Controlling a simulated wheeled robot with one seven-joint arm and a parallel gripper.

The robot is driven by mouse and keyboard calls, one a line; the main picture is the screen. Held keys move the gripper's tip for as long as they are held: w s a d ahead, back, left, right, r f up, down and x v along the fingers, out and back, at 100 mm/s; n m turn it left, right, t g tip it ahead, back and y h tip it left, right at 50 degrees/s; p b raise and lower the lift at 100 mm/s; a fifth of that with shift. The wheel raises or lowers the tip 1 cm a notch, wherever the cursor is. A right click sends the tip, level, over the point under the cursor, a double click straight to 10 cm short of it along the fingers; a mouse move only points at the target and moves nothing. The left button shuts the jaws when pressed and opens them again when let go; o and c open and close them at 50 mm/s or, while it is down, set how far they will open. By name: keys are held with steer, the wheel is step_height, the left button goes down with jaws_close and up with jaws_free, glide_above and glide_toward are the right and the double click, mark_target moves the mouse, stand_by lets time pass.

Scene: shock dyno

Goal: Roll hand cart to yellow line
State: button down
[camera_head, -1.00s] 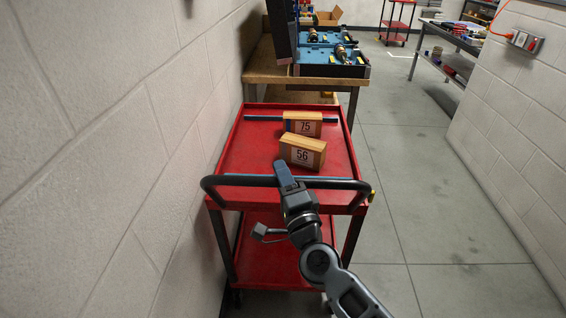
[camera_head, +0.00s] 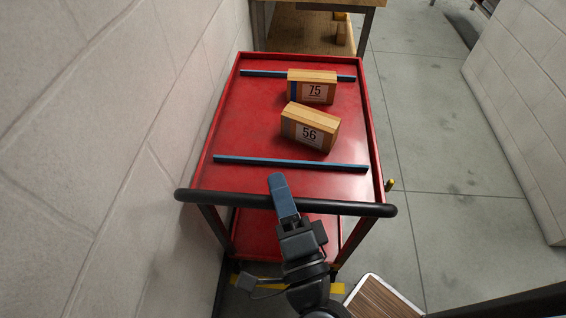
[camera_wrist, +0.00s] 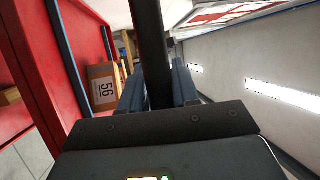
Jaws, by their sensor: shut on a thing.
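The red hand cart (camera_head: 245,125) stands beside the left wall, its black push handle (camera_head: 345,209) toward me. My gripper (camera_head: 281,192) is shut on the handle near its middle; in the wrist view the dark bar (camera_wrist: 151,45) runs between the two fingers. Pieces of a yellow line (camera_head: 338,288) show on the floor below the cart's near end; the cart and my arm hide the rest.
A wooden workbench (camera_head: 300,35) stands close beyond the cart's far end. The wall (camera_head: 110,130) runs close along the left. Grey floor (camera_head: 440,150) is clear to the right. A brown slatted panel (camera_head: 380,300) lies at the bottom; I cannot tell what it belongs to.

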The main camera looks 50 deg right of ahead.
steer(key=shift+s+a+f, duration=0.1)
steer(key=shift+s+a, duration=0.65)
steer(key=shift+a, duration=0.25)
steer(key=c, duration=0.9)
jaws_free()
steer(key=b+v, duration=0.2)
steer(key=v, duration=0.6)
